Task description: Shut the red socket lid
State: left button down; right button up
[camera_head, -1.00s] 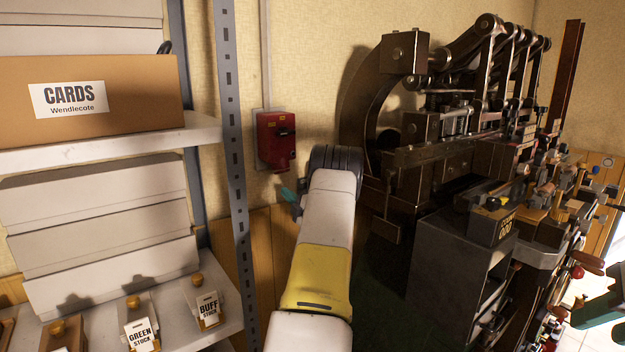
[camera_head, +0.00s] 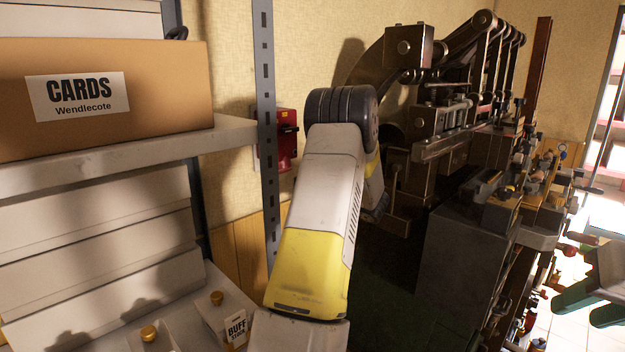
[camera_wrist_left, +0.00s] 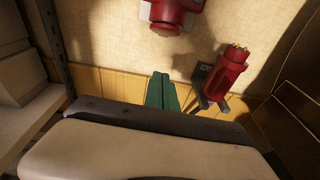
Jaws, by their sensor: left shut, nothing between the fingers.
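The red socket (camera_head: 287,140) is a box on the wall behind the shelf post, which hides part of it. Its lower end shows at the top of the left wrist view (camera_wrist_left: 168,18). How its lid stands I cannot tell. My left arm rises in the middle of the head view, with its gripper hidden behind it. In the left wrist view the green fingers of my left gripper (camera_wrist_left: 161,92) are together and empty, below the socket and apart from it in the picture. My right gripper (camera_head: 579,311) is at the lower right, green fingers apart, far from the socket.
A red plug (camera_wrist_left: 229,75) with gold pins sits in a dark wall bracket right of the left fingers. The metal shelf post (camera_head: 268,110) and shelf (camera_head: 110,160) stand left. A large dark press (camera_head: 420,130) and grey cabinet (camera_head: 465,265) stand right.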

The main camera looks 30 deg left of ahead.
aim_at(283, 172)
pick_arm(q)
jog(key=w+a+r, duration=0.2)
jog(key=w+a, duration=0.1)
jog(key=a, duration=0.8)
jog(key=shift+w+a+r, duration=0.1)
jog(key=shift+a+r, duration=0.3)
jog(key=shift+r, duration=0.25)
jog(key=shift+f, duration=0.2)
